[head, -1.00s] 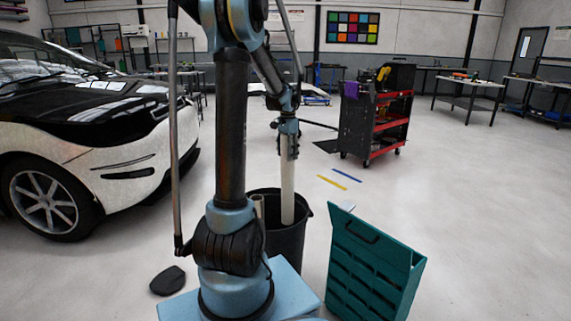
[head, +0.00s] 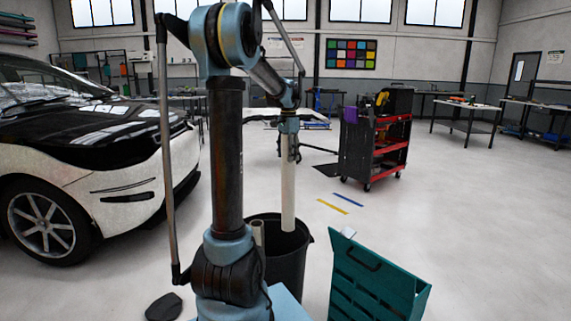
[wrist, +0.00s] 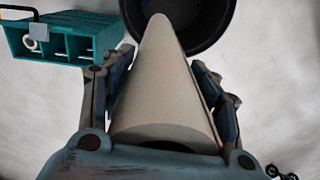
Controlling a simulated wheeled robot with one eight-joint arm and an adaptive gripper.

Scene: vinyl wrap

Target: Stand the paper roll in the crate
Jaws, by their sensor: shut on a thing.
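The paper roll (head: 288,195) is a long pale tube, held upright in my gripper (head: 289,150). The fingers close on its upper part. In the wrist view, the roll (wrist: 160,90) runs away between the fingers of my gripper (wrist: 160,88), its far end overlapping a black bin. The teal crate (head: 365,282) stands on the floor at lower right, right of the bin. It also shows at upper left in the wrist view (wrist: 62,25), with open compartments and a grey tag. The roll is apart from the crate. The crate's lower part is cut off in the head view.
The black bin (head: 292,265) stands below the roll, with another pale tube (head: 258,235) inside. The roll's lower end shows against its opening. A car (head: 90,170) is at left. A red and black tool cart (head: 378,140) stands behind. The floor right of the crate is clear.

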